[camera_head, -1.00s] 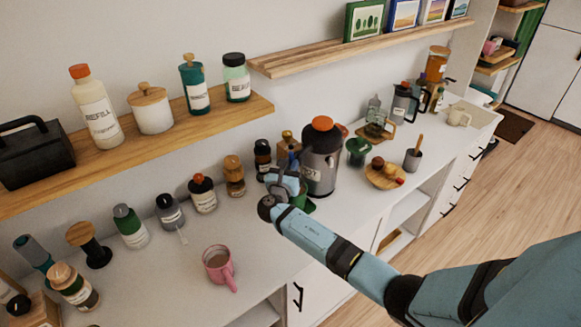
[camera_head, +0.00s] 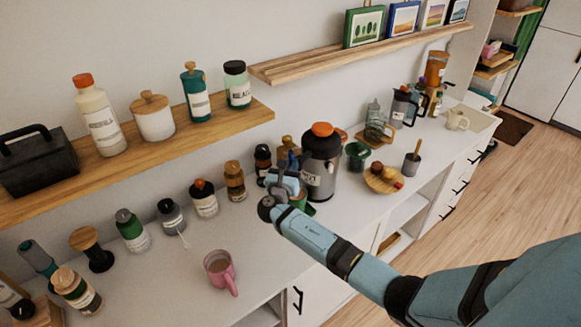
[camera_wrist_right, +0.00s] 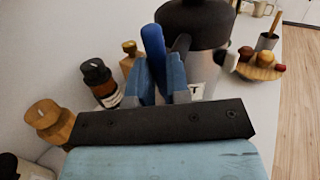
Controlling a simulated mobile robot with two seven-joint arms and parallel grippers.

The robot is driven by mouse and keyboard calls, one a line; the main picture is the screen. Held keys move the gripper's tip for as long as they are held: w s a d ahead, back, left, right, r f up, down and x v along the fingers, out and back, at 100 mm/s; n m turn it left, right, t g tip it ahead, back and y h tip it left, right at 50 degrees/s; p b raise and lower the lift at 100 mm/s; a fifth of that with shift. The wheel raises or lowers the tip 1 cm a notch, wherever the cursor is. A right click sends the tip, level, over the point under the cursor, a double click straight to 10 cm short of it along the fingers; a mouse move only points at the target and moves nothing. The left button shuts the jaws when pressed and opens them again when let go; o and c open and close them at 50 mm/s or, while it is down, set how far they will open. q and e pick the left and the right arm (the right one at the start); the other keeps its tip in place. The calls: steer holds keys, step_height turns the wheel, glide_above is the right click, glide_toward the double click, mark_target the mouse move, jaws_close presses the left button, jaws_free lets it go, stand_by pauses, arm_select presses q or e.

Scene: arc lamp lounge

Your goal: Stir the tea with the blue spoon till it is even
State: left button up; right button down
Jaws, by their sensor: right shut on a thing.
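A pink mug (camera_head: 220,270) with brown tea in it stands upright on the counter, left of and nearer than my right gripper. My right gripper (camera_head: 284,183) is in front of the big grey flask, well apart from the mug. It is shut on the blue spoon (camera_wrist_right: 153,48), whose dark blue handle stands up between the fingers in the right wrist view (camera_wrist_right: 160,85). The spoon's lower end is hidden by the gripper. A green container (camera_head: 306,207) shows partly just below the gripper. My left gripper is not in view.
The grey flask (camera_head: 321,170) with an orange lid stands right behind my right gripper. Several jars, such as an amber one (camera_head: 235,182), line the wall. A wooden plate of fruit (camera_head: 383,184) is to the right. The counter around the mug is clear.

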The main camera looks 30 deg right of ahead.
mark_target(290, 154)
steer(key=shift+r+p, duration=2.05)
steer(key=shift+r, duration=0.45)
steer(key=shift+f, duration=0.1)
